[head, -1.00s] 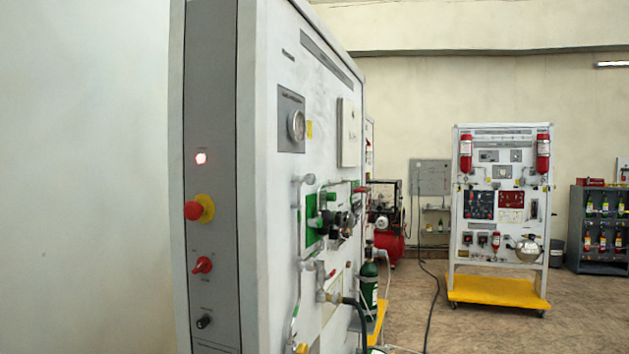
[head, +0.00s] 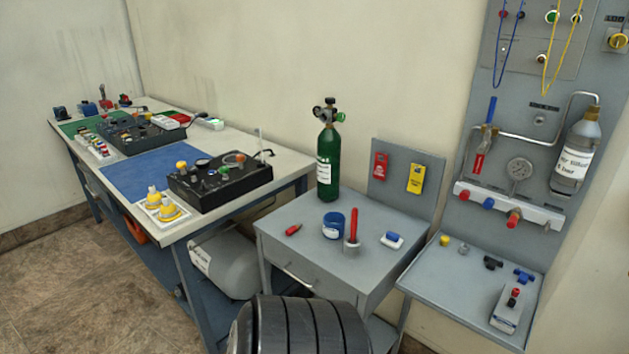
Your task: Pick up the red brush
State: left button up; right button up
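A slim red upright handle (head: 353,224), which looks like the red brush, stands in a small grey holder (head: 351,246) on a grey side table (head: 270,248). Its lower end is hidden in the holder. A blue jar (head: 333,227) stands just left of it. A short red item (head: 293,230) lies further left on the same table. A blue and white block (head: 392,240) lies to the right. Neither of my grippers is in view.
A green gas cylinder (head: 328,165) stands at the back of the side table. A workbench (head: 225,150) with control boxes is to the left. A grey panel with a shelf (head: 440,272) is to the right. The side table's front area is clear.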

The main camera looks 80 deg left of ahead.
aim_at(353, 225)
jog(key=u, duration=2.2)
